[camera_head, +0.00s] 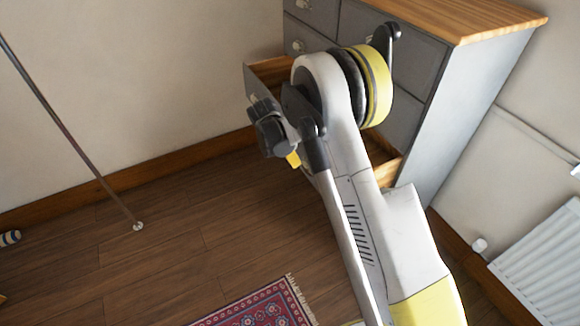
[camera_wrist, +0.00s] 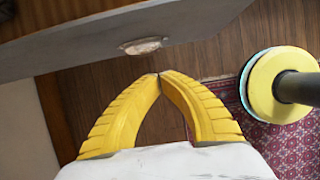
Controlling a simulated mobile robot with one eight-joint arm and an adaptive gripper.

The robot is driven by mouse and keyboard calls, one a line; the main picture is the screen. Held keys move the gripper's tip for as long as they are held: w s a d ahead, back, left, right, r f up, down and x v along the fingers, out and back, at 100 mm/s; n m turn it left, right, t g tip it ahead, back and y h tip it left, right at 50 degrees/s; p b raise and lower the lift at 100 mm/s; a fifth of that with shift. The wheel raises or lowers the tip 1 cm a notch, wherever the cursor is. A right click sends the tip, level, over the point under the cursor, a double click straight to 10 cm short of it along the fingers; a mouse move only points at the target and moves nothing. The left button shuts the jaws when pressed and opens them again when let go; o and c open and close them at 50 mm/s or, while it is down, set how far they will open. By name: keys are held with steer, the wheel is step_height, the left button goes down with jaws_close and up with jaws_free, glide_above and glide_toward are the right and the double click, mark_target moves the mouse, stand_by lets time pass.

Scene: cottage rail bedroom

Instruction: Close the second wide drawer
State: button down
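The grey chest of drawers (camera_head: 500,75) has a wooden top and stands at the upper right of the head view. A wide drawer (camera_head: 268,69) is pulled out low on it; my arm hides much of it. In the wrist view its grey front (camera_wrist: 75,58) with a pale knob (camera_wrist: 143,46) runs across the top. My gripper (camera_head: 293,160) is in front of the drawer, pointing down. In the wrist view the yellow fingers (camera_wrist: 160,76) meet at the tips with nothing between them. They appear apart from the drawer front; exact distance is unclear.
A patterned red rug (camera_head: 262,308) lies on the wooden floor and also shows in the wrist view (camera_wrist: 300,145). A white radiator (camera_head: 545,265) is on the right wall. A thin metal pole (camera_head: 75,140) stands at the left.

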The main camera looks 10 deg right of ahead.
mark_target(312, 171)
steer(key=d+f+b, duration=0.1)
steer(key=d+f, duration=0.1)
steer(key=w+d+f+b, duration=0.1)
steer(key=d+f+b, duration=0.1)
steer(key=f, duration=0.1)
steer(key=w+d+f+b, duration=0.1)
steer(key=f, duration=0.1)
steer(key=shift+d+f, duration=0.25)
steer(key=shift+d, duration=0.15)
steer(key=shift+d+r+b, duration=0.1)
steer(key=shift+d+b, duration=0.2)
steer(key=shift+d, duration=0.05)
steer(key=shift+w+d, duration=0.1)
steer(key=w+d, duration=0.3)
steer(key=d, duration=0.6)
steer(key=w+d, duration=0.3)
steer(key=d, duration=0.6)
steer(key=shift+d, duration=0.4)
